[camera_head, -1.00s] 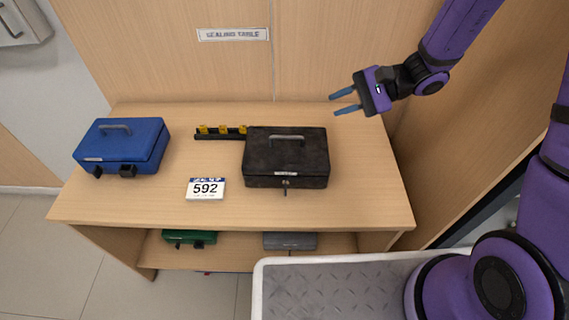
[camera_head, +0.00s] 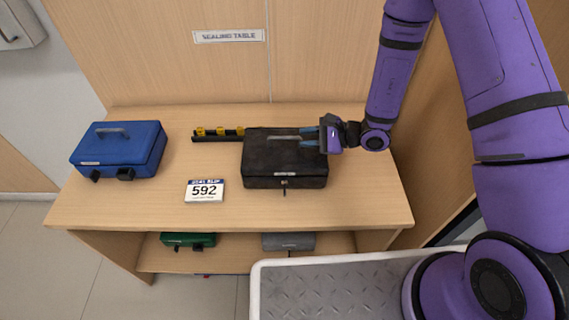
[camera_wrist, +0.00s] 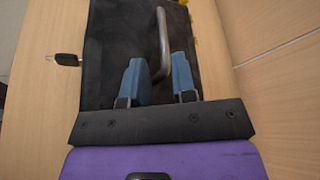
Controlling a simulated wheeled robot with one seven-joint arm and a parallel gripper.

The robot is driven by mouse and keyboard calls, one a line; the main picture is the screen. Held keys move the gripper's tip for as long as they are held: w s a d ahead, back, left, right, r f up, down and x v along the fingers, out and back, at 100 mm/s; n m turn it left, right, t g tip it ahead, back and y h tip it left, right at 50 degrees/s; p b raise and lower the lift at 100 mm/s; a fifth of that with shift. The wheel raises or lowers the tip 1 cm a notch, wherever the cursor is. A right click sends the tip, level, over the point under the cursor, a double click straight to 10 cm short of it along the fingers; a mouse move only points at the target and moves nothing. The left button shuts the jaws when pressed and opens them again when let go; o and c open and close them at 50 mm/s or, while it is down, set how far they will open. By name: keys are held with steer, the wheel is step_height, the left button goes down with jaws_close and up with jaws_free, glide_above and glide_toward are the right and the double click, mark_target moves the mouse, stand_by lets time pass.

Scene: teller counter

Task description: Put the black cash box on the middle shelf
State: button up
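The black cash box (camera_head: 284,172) sits on the table top, right of its middle, with a grey handle on its lid and a key in its front. My gripper (camera_head: 303,137) is over the right part of its lid, at the handle. In the wrist view my gripper (camera_wrist: 160,80) has its two blue fingers apart, with the handle's near end (camera_wrist: 162,50) between them. The fingers do not look closed on it. The table's lower shelf (camera_head: 225,257) shows below the top, holding a green box (camera_head: 188,240) and a grey box (camera_head: 289,241).
A blue cash box (camera_head: 120,148) stands at the left of the table top (camera_head: 235,208). A 592 card (camera_head: 204,190) lies left of the black box. A black strip with yellow pieces (camera_head: 219,134) lies behind. A wood panel rises at the right.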

mark_target(289, 137)
steer(key=shift+x, duration=3.1)
steer(key=shift+w+r, duration=0.1)
steer(key=shift+w, duration=0.05)
jaws_close()
